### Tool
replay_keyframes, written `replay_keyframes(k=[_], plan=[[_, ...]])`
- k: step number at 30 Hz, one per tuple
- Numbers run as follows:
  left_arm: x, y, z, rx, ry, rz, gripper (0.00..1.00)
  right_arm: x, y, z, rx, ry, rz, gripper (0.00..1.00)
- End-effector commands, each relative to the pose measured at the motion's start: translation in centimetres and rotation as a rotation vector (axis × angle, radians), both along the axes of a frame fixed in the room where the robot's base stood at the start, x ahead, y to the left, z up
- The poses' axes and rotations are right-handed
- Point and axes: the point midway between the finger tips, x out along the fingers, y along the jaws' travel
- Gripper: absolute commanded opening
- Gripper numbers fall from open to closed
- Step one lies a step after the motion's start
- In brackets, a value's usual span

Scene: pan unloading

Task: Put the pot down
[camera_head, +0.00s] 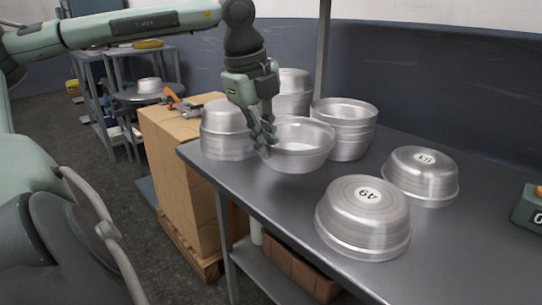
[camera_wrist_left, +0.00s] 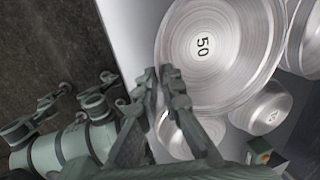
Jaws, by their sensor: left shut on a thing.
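A shiny metal pot (camera_head: 303,155) is upright with its open top facing up, over the left part of the grey table (camera_head: 270,190). My left gripper (camera_head: 267,142) is shut on the pot's left rim. The left wrist view shows the pot (camera_wrist_left: 230,85) large, with a label reading 50, and my left gripper's fingers (camera_wrist_left: 164,74) at its rim. I cannot tell whether the pot's base touches the table. My right gripper is out of view.
Stacked pots stand behind the held pot: a left stack (camera_head: 226,140), a back stack (camera_head: 293,100) and a right stack (camera_head: 345,130). Two overturned, labelled pots (camera_head: 350,235) (camera_head: 410,182) sit to the right. Cardboard boxes (camera_head: 170,135) are beyond the table's left edge.

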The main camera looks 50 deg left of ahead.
Motion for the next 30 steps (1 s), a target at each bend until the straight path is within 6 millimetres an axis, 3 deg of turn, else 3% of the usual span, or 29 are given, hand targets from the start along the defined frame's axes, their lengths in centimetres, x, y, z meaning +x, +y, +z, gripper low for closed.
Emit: replay_keyframes(k=[7,15,26,30], plan=[[0.9,-0.4,-0.8,-0.002,-0.001,-0.001,0.00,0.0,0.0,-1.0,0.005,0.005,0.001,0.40],[0.9,-0.4,-4.3,-0.002,-0.002,-0.001,0.00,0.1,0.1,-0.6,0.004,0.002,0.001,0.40],[0.9,-0.4,-4.7,-0.002,-0.002,-0.001,0.00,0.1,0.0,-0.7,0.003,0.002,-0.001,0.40],[0.8,-0.4,-4.7,-0.002,0.000,-0.001,0.20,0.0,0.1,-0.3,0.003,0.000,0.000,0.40]])
